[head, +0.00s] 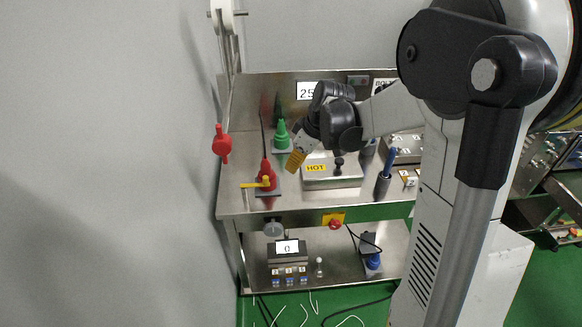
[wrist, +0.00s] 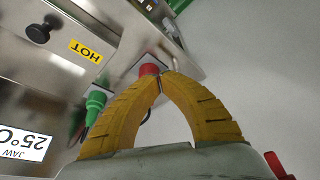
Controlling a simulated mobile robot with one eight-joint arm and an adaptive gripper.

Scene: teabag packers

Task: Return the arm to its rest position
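My gripper (head: 294,166) hangs over the left half of the steel bench, with its yellow fingers pointing down and left. In the wrist view, the curved yellow fingers meet at their tips (wrist: 160,77), and nothing shows between them. My arm is bent and reaches out over the bench from the right. The fingertips overlap a red fitting (wrist: 148,69) in the wrist view.
A green fitting (head: 281,136) stands behind my gripper. A steel box labelled HOT (head: 345,180) is just right of it. A blue-handled tool (head: 389,161) stands in a holder farther right. A red knob (head: 222,144) hangs on the left. A grey wall (head: 110,130) closes the left side.

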